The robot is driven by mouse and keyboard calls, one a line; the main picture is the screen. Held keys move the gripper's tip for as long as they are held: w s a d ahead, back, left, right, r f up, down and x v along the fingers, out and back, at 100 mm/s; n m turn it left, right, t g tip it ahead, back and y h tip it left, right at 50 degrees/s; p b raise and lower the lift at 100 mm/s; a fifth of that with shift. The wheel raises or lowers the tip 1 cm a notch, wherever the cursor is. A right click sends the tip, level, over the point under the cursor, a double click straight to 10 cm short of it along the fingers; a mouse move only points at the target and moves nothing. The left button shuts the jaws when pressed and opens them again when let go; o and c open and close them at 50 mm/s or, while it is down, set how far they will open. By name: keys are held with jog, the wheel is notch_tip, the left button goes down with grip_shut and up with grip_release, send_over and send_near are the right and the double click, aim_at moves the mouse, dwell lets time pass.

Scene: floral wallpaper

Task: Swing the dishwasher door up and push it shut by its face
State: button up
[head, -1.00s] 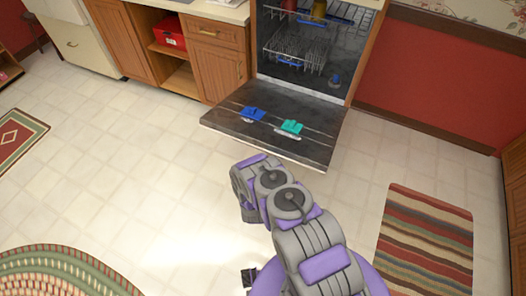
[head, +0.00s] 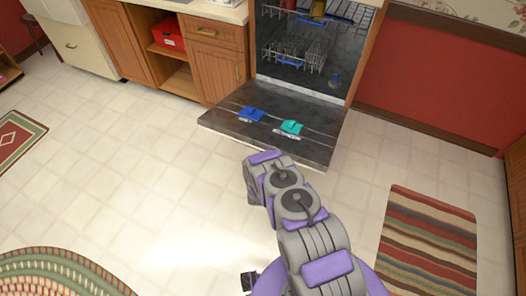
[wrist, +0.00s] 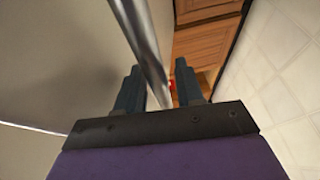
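The dishwasher door (head: 225,125) hangs folded down, nearly flat, in front of the open dishwasher (head: 302,68) in the head view. Its dark inner face is up, with a blue piece (head: 251,114) and a teal piece (head: 291,127) on it. My arm reaches to just in front of the door's front edge; my gripper is hidden there. In the wrist view my gripper (wrist: 158,82) has its two fingers apart. A shiny metal bar or edge (wrist: 143,40) runs down between them, near the left finger; I cannot tell if they touch. A plain grey surface (wrist: 55,60) fills the left.
The racks (head: 300,50) inside hold some items. Wooden cabinets (head: 218,62) and a red box (head: 168,32) are left of the dishwasher. A striped rug (head: 430,240) lies at right and a braided rug (head: 60,275) at lower left. The tiled floor between is clear.

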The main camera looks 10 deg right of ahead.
jog(key=shift+d, duration=0.1)
jog(key=c, duration=0.5)
jog(key=shift+a, duration=0.2)
grip_shut()
